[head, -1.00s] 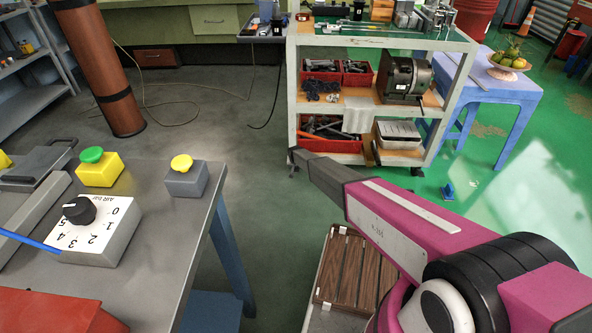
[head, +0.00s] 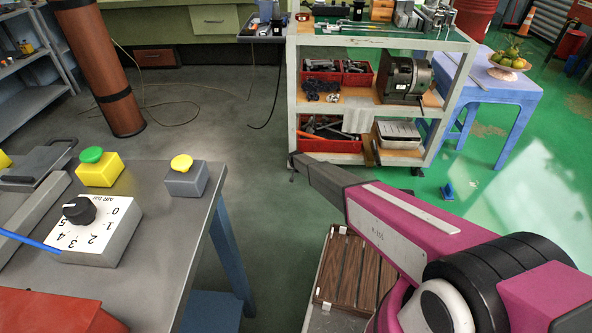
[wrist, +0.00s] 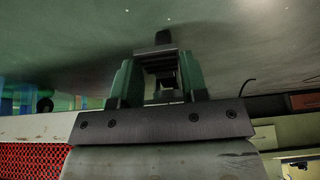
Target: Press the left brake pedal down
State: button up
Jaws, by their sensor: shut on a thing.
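No brake pedal can be made out in the head view or the wrist view. My gripper (wrist: 162,75) shows in the wrist view with green fingers on either side of a dark block (wrist: 162,38). The jaws are shut on this dark thing, and what it is cannot be told. Beyond it is a blurred grey-green floor. In the head view my magenta arm reaches from the lower right toward the cart, and the gripper's fingers cannot be made out there.
A slatted wooden board (head: 348,272) lies low beside my arm. Grey floor between is clear.

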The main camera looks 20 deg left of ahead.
jog(key=shift+s+d+f+t+y, duration=0.15)
jog(key=shift+f+t, duration=0.25)
jog(key=shift+t, duration=0.5)
jog(key=shift+f+t+y, duration=0.25)
jog(key=shift+f+t, duration=0.15)
jog(key=shift+t, duration=0.5)
jog(key=shift+f+t, duration=0.1)
jog(key=shift+t, duration=0.3)
jog(key=o, duration=0.9)
jog(key=shift+s, duration=0.1)
jog(key=v, duration=1)
jog(key=shift+s+d+r, duration=0.1)
jog(key=shift+s+r, duration=0.05)
jog(key=shift+r, duration=0.15)
